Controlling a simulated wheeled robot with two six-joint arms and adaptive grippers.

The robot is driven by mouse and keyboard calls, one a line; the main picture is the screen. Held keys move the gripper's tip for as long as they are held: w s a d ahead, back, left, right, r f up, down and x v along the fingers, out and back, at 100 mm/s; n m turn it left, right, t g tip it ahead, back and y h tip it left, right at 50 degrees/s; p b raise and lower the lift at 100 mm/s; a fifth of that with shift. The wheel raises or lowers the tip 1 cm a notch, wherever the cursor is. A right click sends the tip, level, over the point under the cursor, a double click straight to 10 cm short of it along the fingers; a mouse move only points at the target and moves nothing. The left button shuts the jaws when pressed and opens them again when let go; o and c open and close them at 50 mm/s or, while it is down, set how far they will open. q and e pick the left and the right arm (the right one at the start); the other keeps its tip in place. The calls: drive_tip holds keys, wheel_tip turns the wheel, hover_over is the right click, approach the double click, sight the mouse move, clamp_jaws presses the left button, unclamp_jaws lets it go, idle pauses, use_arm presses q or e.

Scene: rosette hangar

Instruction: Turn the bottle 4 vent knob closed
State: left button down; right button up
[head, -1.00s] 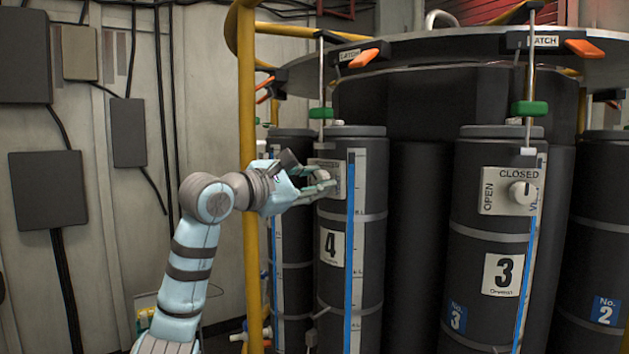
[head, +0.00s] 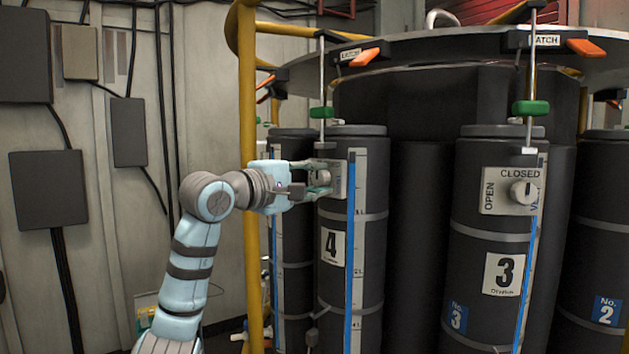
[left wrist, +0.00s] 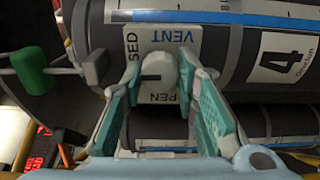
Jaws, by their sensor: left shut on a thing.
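Bottle 4 (head: 367,271) is a dark upright cylinder with a "4" label and a blue strip. Its vent knob (left wrist: 160,76) is a pale round knob on a plate (left wrist: 165,37) lettered VENT, with CLOSED and OPEN partly covered. In the left wrist view, the knob's dark mark points left, toward the CLOSED lettering. My left gripper (head: 322,180) is at the plate, its teal-padded fingers on either side of the knob and shut on it. The fingers hide parts of the plate. My right gripper is not in view.
Bottle 3 (head: 491,245) stands to the right with its own knob (head: 523,192). A yellow post (head: 248,100) rises close behind my left wrist. Green handles (head: 322,112) and orange latches (head: 365,57) are above. Wall boxes (head: 48,190) are at left.

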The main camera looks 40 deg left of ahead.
use_arm(q)
drive_tip(key=shift+f, duration=0.15)
idle(0.3)
drive_tip(key=c, duration=1.2)
unclamp_jaws()
drive_tip(key=shift+c, duration=0.2)
drive_tip(key=shift+s, duration=0.15)
drive_tip(key=s, duration=0.7)
drive_tip(key=shift+s, duration=0.1)
